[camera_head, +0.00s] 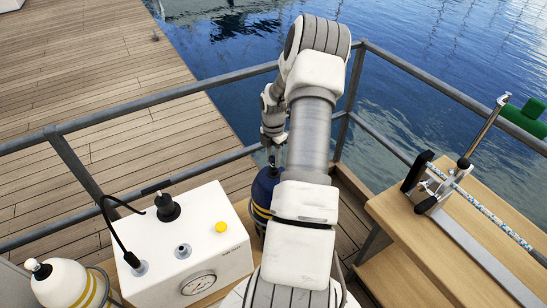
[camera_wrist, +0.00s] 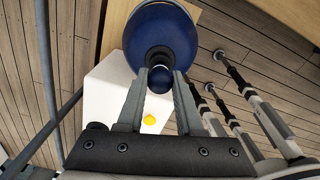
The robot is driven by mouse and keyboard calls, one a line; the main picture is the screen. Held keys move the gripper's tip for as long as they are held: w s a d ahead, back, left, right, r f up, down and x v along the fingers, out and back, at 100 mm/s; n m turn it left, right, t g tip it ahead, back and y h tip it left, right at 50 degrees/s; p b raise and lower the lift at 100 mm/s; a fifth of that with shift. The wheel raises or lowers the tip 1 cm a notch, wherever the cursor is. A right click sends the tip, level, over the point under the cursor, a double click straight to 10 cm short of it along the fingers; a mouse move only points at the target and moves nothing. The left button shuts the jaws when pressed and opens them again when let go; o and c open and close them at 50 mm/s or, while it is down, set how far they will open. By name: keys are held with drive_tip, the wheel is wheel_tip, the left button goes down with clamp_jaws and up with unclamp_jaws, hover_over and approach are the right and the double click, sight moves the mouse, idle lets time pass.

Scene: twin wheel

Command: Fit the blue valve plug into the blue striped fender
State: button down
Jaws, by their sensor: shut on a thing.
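The blue striped fender (camera_head: 264,190) stands behind the white box, its right side hidden by my arm. In the wrist view its blue round top (camera_wrist: 160,32) shows with a dark neck in the middle. My gripper (camera_wrist: 163,74) is shut on the blue valve plug (camera_wrist: 159,82), a small dark blue round piece between the fingertips. The plug is in line with the fender's neck; I cannot tell whether it is seated in it or just above it. In the head view my gripper (camera_head: 273,138) is over the fender's top, partly hidden by the arm.
The white pump box (camera_head: 205,245) with a gauge, yellow button and black hose stands in front. A white fender with yellow stripes (camera_head: 68,284) is at lower left. Grey railings (camera_head: 150,100) run behind. A wooden bench (camera_head: 435,235) with a clamp is at right.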

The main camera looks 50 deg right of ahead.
sight(273, 156)
drive_tip(key=shift+f+b, duration=0.5)
drive_tip(key=shift+f, duration=0.3)
drive_tip(key=shift+c, duration=2.4)
unclamp_jaws()
drive_tip(key=shift+r, duration=0.1)
wheel_tip(273, 156, up, 17)
drive_tip(key=shift+r, duration=0.2)
